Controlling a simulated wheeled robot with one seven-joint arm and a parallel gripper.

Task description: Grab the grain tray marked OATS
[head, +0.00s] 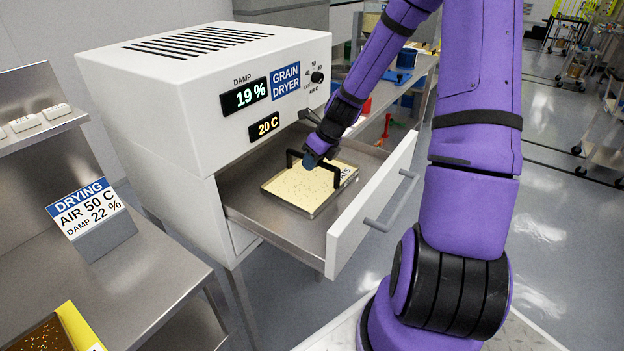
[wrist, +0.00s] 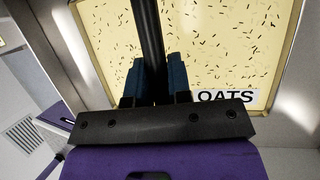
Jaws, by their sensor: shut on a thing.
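The grain tray (head: 298,186) is a shallow square tray of pale yellow grain with dark flecks. It sits in the open drawer (head: 274,226) of the grain dryer. Its black bar handle (head: 320,173) arches over it. In the wrist view the tray (wrist: 228,50) carries a white label reading OATS (wrist: 226,97). My gripper (head: 313,160) reaches down over the tray, shut on the handle. In the wrist view my gripper's blue fingers (wrist: 156,80) stand on both sides of the black bar (wrist: 148,40). I cannot tell whether the tray touches the drawer floor.
The white grain dryer (head: 180,110) reads damp 19 % and 20 C. The drawer front (head: 372,205) has a grey handle (head: 392,202). A steel bench with a DRYING sign (head: 86,208) reading air 50 C, damp 22 % stands left. Open floor lies right of the drawer.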

